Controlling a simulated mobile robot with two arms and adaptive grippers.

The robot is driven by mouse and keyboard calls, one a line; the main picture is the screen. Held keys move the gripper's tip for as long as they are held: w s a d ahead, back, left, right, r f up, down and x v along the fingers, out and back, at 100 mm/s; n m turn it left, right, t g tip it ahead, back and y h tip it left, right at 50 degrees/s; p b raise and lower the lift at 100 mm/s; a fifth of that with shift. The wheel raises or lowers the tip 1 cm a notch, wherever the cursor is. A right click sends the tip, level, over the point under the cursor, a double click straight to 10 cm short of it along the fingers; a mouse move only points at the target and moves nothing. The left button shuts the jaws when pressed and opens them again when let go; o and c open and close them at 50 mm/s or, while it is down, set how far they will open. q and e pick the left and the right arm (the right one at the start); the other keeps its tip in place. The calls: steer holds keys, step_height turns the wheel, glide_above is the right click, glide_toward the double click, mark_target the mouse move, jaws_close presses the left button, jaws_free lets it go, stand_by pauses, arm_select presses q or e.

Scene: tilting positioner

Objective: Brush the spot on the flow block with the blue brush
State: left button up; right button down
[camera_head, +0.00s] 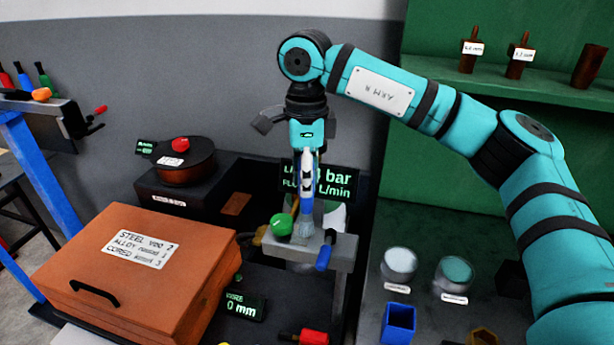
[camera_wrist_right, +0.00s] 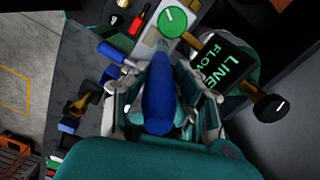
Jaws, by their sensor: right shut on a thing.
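My right gripper (camera_head: 307,170) points down and is shut on the blue brush (camera_head: 306,205). The brush hangs roughly upright, bristles down, at the top of the grey flow block (camera_head: 340,247). I cannot tell whether the bristles touch it. The spot cannot be made out. The block carries a green knob (camera_head: 282,225) and a blue lever (camera_head: 323,257). In the right wrist view the blue brush handle (camera_wrist_right: 158,95) lies between the fingers (camera_wrist_right: 160,100), with the green knob (camera_wrist_right: 173,22) beyond. My left gripper is not in view.
A display reading bar and L/min (camera_head: 335,182) stands behind the block. An orange steel box (camera_head: 140,265) is at left, a brown reel (camera_head: 185,165) behind it. Two round jars (camera_head: 398,265) and a blue square cup (camera_head: 398,323) stand at right.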

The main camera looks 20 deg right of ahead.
steer(key=shift+s+a, duration=0.35)
steer(key=shift+s, duration=0.25)
steer(key=shift+w+d, duration=0.1)
steer(key=shift+w, duration=0.1)
stand_by(0.7)
steer(key=shift+w, duration=0.1)
steer(key=shift+w+d, duration=0.5)
steer(key=shift+w, duration=0.2)
steer(key=shift+s+a, duration=0.1)
steer(key=shift+s, duration=0.05)
